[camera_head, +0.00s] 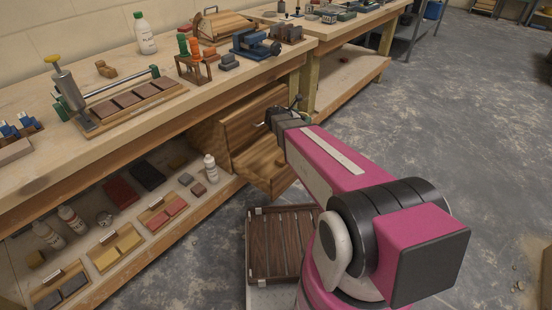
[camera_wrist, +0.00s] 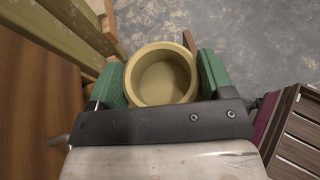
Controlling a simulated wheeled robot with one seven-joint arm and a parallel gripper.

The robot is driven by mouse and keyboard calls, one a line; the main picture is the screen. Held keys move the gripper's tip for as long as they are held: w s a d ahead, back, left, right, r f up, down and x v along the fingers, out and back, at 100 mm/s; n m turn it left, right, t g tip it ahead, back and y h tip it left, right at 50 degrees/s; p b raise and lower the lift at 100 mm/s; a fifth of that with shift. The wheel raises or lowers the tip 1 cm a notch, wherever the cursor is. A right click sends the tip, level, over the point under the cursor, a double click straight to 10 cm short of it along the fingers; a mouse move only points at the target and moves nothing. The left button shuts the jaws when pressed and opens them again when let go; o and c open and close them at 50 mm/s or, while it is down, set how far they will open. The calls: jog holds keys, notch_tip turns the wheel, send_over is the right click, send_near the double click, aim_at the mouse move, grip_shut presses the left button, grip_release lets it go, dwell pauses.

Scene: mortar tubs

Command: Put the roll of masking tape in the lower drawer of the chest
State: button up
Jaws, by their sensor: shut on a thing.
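The roll of masking tape (camera_wrist: 160,98) is a beige-yellow ring in the wrist view. My gripper (camera_wrist: 161,78) has its green fingers closed on opposite sides of it. A drawer front with a knob (camera_head: 279,162) shows low on the chest. My arm and the viewing angle leave it unclear how far the drawer stands open. A brown wooden surface (camera_wrist: 30,95) fills the left of the wrist view.
The workbench (camera_head: 140,125) carries a clamp, a bottle and other tools. Its lower shelf (camera_head: 130,225) holds bottles, blocks and trays. A dark slatted crate (camera_head: 252,270) is near my base; it also shows in the wrist view (camera_wrist: 300,140).

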jog(key=w+f, duration=0.1)
jog(key=f, duration=0.5)
jog(key=w+d+f, duration=0.1)
jog(key=w+f, duration=0.1)
jog(key=f, duration=0.5)
jog(key=w+f, duration=0.2)
jog(key=f, duration=0.5)
jog(key=shift+w+d+f, duration=0.15)
jog(key=shift+f, duration=0.1)
jog(key=shift+w+a+f, duration=0.35)
jog(key=shift+w+a, duration=0.35)
jog(key=shift+w+a+f, duration=0.3)
jog(key=shift+w+a, duration=0.4)
jog(key=shift+f, duration=0.6)
jog(key=o, duration=1)
jog(key=shift+m, duration=0.3)
jog(key=shift+c, duration=0.2)
jog(key=shift+r, duration=0.2)
jog(key=v, duration=1.2)
jog(key=shift+w+a+r, duration=0.1)
jog(key=shift+w+r, duration=0.05)
jog(key=shift+r, duration=0.25)
